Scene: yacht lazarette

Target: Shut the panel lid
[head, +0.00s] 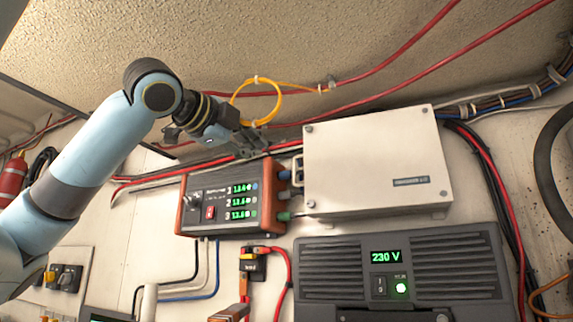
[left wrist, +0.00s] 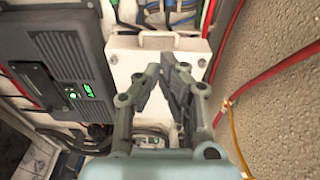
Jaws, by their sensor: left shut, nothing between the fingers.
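A cream box with a flat front panel (head: 375,150) is mounted at the upper right of the head view. The panel has screws at its corners and a small label. I take it for the panel lid; I cannot tell whether it is fully shut. In the left wrist view a pale box (left wrist: 122,45) with a handle-like loop is partly hidden behind my fingers. My left gripper (head: 258,146) is shut and empty, up and left of the cream box, above the red-sided meter unit. Its fingertips (left wrist: 164,66) also show in the left wrist view. My right gripper is out of view.
The red-sided meter unit (head: 232,199) with green readouts sits below my left gripper. A dark inverter (head: 400,280) reading 230 V is below the box. Red cables (head: 420,75) and a yellow cable loop (head: 262,122) run close to the gripper. Cables crowd the box's right side.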

